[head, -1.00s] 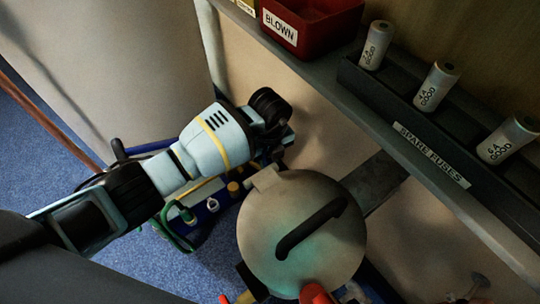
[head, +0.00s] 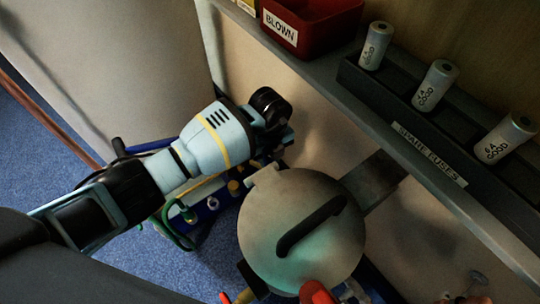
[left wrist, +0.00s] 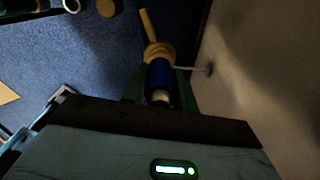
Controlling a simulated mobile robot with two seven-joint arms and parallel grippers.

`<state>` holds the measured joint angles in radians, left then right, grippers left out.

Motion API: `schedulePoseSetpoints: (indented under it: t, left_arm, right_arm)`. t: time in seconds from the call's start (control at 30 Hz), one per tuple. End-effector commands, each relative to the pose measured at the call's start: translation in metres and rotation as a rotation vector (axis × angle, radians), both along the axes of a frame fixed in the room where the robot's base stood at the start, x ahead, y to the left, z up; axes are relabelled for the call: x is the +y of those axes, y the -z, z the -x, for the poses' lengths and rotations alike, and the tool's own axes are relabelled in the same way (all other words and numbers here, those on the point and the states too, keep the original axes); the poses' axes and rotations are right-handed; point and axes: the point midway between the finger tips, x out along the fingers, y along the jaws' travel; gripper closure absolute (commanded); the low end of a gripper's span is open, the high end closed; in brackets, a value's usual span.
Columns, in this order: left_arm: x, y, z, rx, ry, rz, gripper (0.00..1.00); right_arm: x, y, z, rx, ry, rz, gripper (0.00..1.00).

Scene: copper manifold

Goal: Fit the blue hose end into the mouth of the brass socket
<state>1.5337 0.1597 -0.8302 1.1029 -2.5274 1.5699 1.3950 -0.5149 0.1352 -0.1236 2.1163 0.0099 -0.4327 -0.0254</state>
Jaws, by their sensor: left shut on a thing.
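My left gripper (head: 283,145) reaches in from the left in the head view, close to the pale panel under the shelf. Its fingertips are mostly hidden there. In the left wrist view my left gripper (left wrist: 160,90) is shut on the blue hose end (left wrist: 159,74), which sits between its greenish fingers. The brass socket (left wrist: 158,51) shows just beyond the blue end, in line with it. The two look touching or nearly so; I cannot tell whether the hose end is inside the mouth. I cannot make out either one in the head view. My right gripper is not in view.
A round metal lid with a black handle (head: 300,245) stands right of my left gripper. The shelf above holds a red BLOWN bin (head: 318,22) and a dark spare-fuse rack (head: 400,98) with white fuses. Blue carpet (head: 50,160) is open at left.

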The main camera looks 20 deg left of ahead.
Motion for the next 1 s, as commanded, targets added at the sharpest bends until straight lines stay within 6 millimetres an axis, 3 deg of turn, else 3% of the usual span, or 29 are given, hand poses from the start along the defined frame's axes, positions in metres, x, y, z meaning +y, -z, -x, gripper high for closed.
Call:
schedulePoseSetpoints:
  t: [0.43, 1.0]
  left_arm:
    - [0.0, 0.007, 0.0, 0.0, 0.0, 0.0, 0.98]
    - [0.0, 0.014, 0.0, -0.001, 0.0, 0.0, 0.98]
  right_arm:
    - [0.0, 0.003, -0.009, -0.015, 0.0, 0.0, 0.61]
    - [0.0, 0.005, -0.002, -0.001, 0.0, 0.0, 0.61]
